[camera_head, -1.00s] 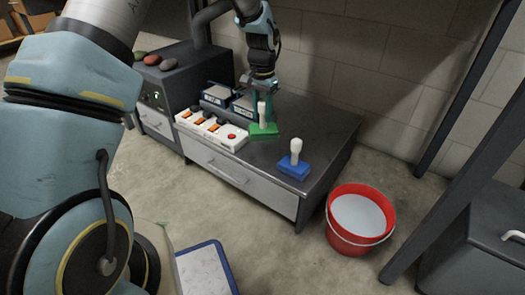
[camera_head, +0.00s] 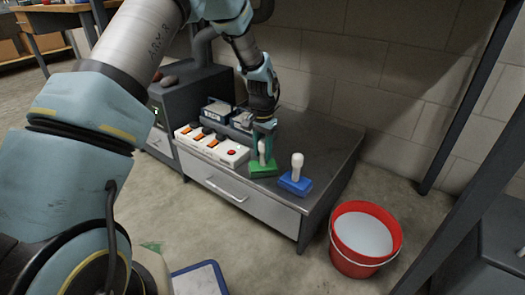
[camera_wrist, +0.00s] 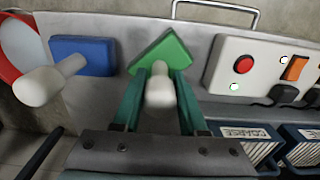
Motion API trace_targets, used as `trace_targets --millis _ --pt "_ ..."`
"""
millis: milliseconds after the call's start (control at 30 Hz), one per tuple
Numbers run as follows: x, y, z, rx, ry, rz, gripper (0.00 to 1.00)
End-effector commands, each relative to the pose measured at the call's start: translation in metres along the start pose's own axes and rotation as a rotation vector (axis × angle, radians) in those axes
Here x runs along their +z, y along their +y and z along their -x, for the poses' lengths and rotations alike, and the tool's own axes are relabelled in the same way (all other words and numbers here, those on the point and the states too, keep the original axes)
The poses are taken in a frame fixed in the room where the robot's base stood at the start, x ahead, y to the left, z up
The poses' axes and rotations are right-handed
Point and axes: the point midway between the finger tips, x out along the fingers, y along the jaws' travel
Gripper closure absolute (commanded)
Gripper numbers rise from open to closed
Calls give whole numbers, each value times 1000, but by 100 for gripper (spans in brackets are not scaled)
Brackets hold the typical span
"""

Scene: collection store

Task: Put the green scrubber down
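The green scrubber (camera_head: 263,169) has a green base and a pale upright handle. It is on or just above the grey cabinet top, beside the right end of the white switch box; I cannot tell whether it touches the top. My gripper (camera_head: 263,133) comes down from above with its teal fingers on both sides of the handle. In the wrist view my gripper (camera_wrist: 162,80) appears closed on the handle, with the green base (camera_wrist: 163,52) turned like a diamond beyond it. A blue scrubber (camera_head: 296,182) with a similar handle stands close by on the right.
The white switch box (camera_head: 212,147) has orange switches and a red button. Small labelled boxes (camera_head: 217,112) stand behind it. The cabinet top (camera_head: 325,145) is clear behind and right of the blue scrubber. A red bucket (camera_head: 365,240) stands on the floor at right.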

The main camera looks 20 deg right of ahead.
Motion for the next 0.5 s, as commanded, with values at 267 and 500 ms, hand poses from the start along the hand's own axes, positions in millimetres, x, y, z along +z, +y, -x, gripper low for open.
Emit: trace_targets --millis 267,500 --pt "0 0 0 0 0 0 29" --pt "0 0 1 0 0 0 29"
